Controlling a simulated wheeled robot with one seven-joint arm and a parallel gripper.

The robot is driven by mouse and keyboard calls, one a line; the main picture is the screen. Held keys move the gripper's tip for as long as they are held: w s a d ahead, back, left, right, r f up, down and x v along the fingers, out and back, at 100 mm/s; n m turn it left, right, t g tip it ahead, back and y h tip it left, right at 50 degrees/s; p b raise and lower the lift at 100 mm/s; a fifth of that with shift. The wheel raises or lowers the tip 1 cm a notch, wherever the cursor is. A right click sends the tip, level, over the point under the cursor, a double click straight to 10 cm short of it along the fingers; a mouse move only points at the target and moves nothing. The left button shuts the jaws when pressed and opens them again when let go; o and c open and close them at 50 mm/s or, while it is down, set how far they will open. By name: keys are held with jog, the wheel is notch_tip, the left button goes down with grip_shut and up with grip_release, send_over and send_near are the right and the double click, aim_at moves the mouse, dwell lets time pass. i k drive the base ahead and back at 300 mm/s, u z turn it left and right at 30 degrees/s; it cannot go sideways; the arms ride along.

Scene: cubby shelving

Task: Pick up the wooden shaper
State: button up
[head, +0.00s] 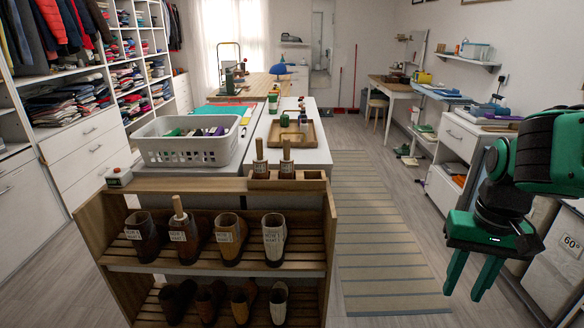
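A wooden shaper with a peg-like handle (178,208) stands upright in a brown boot (184,240) on the shelf's upper tier; its lower part is hidden inside the boot. Two similar wooden pieces with labels, a left one (260,162) and a right one (287,162), stand in a small wooden holder (314,180) on top of the shelf. Which piece the task means I cannot tell. My green gripper (463,292) hangs at the right, fingers pointing down and apart, empty. It is well to the right of the shelf and all these pieces.
Other boots (274,240) stand on the wooden shelf (215,186), several bearing labels, with more footwear below. A grey basket (190,152) and wooden tray (296,134) sit on the table behind. Cabinets line the right.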

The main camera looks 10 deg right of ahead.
aim_at(287, 162)
jog(key=z, duration=0.05)
jog(key=i, duration=1)
jog(key=u, duration=1.6)
jog(key=k, duration=0.8)
jog(key=z, duration=0.85)
